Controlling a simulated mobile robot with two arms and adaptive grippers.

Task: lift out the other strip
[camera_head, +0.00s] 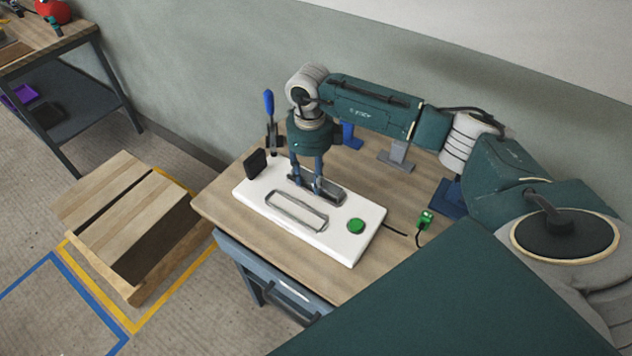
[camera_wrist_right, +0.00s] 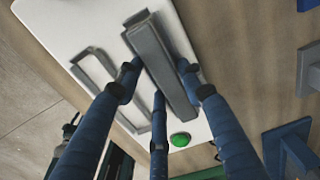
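A dark grey strip (camera_head: 330,192) lies lengthwise in the back slot of a white fixture plate (camera_head: 345,247) on the wooden table. In the right wrist view the strip (camera_wrist_right: 160,62) runs between my blue fingers. My right gripper (camera_head: 307,184) points down over the strip, and its fingers (camera_wrist_right: 158,75) stand on both sides, very close to it. I cannot tell whether they press on it. In front of the strip is an empty grey-rimmed slot (camera_head: 277,216) with the white plate showing inside. The fingers hide part of the strip. My left gripper is not in view.
A green button (camera_head: 356,226) sits on the plate's right end, a black block (camera_head: 255,163) at its left end. A blue-handled toggle clamp (camera_head: 269,105) stands behind. Blue and grey brackets (camera_head: 397,153) stand at the back. A wooden crate (camera_head: 150,215) is on the floor at left.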

